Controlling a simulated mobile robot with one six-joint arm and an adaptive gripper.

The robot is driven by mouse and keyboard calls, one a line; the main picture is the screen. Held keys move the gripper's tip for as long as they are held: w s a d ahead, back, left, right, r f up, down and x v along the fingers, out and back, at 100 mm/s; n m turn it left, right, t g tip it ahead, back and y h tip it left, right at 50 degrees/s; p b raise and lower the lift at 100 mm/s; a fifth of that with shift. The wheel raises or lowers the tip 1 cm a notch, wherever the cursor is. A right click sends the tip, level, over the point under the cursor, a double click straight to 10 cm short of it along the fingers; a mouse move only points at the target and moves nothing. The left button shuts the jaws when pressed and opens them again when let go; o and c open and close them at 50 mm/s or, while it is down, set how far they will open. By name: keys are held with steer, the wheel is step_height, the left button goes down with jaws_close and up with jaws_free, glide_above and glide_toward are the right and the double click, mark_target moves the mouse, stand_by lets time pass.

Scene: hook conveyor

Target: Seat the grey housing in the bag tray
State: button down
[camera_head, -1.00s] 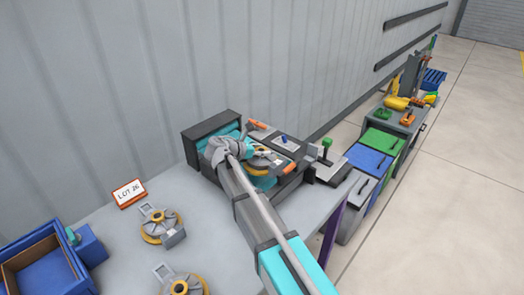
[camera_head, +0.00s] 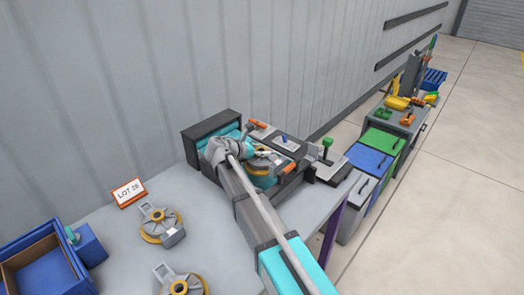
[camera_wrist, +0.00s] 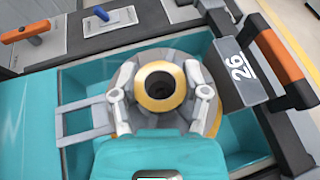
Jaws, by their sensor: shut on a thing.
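The grey housing (camera_wrist: 133,75) has a gold-rimmed round hub, a flat grey loop on its left and a dark block marked 26 on its right. My gripper (camera_wrist: 160,92) is shut on the housing, its fingers on either side of the hub. The housing is over the teal recess of the bag tray (camera_wrist: 240,140). The 26 block is at the recess's right edge. I cannot tell whether the housing rests on the floor. In the head view my gripper (camera_head: 252,156) partly hides the housing and tray.
Orange-handled clamps flank the tray, one at right (camera_wrist: 275,55) and one at upper left (camera_wrist: 28,32). A blue switch (camera_wrist: 115,15) is behind. Two similar housings (camera_head: 160,222) lie on the bench by the LOT 26 sign (camera_head: 129,192). A blue bin (camera_head: 45,262) stands at left.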

mark_target(262, 157)
steer(key=shift+f+b, duration=3.55)
stand_by(2.8)
steer(key=shift+r+p, duration=1.9)
steer(key=shift+p, duration=0.05)
